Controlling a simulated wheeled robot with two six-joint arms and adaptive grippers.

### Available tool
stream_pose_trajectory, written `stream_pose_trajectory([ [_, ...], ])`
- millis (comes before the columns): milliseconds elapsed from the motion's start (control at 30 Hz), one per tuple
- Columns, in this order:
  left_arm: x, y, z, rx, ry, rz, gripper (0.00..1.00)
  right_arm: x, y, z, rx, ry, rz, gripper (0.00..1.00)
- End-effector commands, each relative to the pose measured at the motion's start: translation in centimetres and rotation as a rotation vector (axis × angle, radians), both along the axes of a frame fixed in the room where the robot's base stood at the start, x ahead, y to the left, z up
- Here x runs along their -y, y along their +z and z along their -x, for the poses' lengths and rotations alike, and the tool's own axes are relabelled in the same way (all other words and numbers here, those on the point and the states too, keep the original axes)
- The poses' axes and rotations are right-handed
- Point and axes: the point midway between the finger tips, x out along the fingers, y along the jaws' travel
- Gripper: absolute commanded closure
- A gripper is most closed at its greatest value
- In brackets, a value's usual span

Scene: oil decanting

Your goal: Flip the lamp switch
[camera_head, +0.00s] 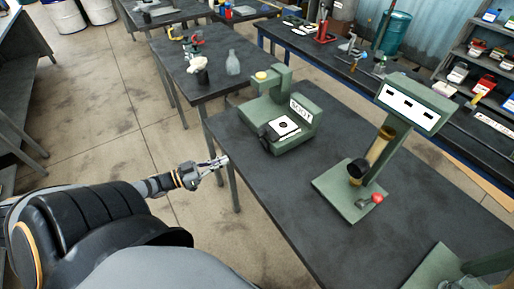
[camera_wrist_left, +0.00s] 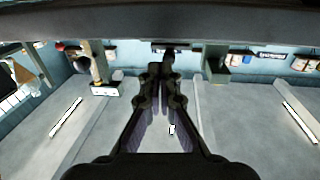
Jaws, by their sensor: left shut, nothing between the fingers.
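A green lamp stand (camera_head: 349,186) stands on the dark table at the right, with a white slotted panel on its head (camera_head: 410,103) and a brass tube on its post. A small lever with a red knob (camera_head: 377,198), which looks like the switch, sits at the front right of its base. My left gripper (camera_head: 224,161) is at the table's left edge, well left of the lamp and apart from it. Its fingers are shut and empty, and they also show in the left wrist view (camera_wrist_left: 161,70). My right gripper is not in view.
A green device with a yellow button (camera_head: 261,76) and a black-and-white pad stands behind, between my gripper and the lamp's far side. Another green base (camera_head: 440,270) is at the lower right. The table's front middle is clear.

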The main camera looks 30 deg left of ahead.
Motion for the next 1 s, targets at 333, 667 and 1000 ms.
stream_pose_trajectory([
  [333, 2.6, -0.2, -4.8, 0.007, 0.003, 0.002, 1.0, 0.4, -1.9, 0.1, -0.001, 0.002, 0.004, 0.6],
  [667, 5.8, -0.1, -10.5, 0.004, 0.004, 0.0, 1.0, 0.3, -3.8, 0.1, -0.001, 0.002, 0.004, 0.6],
  [1000, 6.8, 0.0, -12.2, -0.001, 0.002, -0.002, 1.0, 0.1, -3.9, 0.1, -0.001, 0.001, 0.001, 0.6],
])
